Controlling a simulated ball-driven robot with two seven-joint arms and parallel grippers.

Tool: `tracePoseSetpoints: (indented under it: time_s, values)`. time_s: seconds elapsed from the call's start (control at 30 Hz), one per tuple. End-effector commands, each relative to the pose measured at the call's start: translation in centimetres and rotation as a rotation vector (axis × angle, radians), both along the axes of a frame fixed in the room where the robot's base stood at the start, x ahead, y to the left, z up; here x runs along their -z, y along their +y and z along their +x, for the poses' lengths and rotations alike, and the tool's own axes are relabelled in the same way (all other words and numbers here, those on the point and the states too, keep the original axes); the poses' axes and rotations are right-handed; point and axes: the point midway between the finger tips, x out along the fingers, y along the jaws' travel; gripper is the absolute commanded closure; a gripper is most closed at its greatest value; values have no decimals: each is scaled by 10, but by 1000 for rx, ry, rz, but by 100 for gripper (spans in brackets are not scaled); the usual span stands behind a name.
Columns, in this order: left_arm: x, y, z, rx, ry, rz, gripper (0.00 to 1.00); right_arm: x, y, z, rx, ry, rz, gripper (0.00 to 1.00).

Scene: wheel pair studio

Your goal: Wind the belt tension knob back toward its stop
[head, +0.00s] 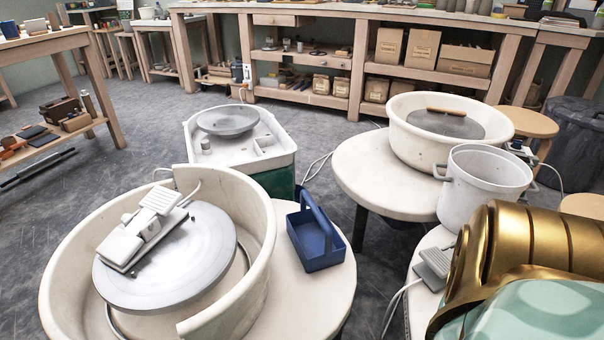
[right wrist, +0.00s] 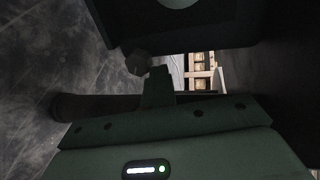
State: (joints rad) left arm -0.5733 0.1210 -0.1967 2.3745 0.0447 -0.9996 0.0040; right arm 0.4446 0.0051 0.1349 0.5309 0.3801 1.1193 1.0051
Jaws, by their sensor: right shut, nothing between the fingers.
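In the right wrist view a small faceted knob (right wrist: 138,63), which looks like the belt tension knob, sits at the edge of a dark housing (right wrist: 225,28). My right gripper (right wrist: 159,73) is shut and empty, its fingertips just beside the knob on the picture's right. I cannot tell whether they touch it. The view is dark, and the knob's markings and stop cannot be made out. In the head view neither the knob nor my grippers show. The near potter's wheel (head: 190,265) has a foot pedal lying on it.
A blue caddy (head: 318,262) stands beside the near wheel. Behind are a second wheel (head: 228,120), a round table with a cream basin (head: 400,135) and a white pot (head: 482,195). A dark bar (right wrist: 90,107) crosses behind my gripper. Open floor lies at the left.

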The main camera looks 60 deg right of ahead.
Motion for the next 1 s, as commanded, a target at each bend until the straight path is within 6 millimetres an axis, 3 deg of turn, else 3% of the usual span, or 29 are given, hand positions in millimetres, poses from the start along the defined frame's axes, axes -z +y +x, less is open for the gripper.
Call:
tracePoseSetpoints:
  time_s: [1.0]
  values:
    - [0,0,0,0,0,0,100,-1,17,15,-1,0,-1,100]
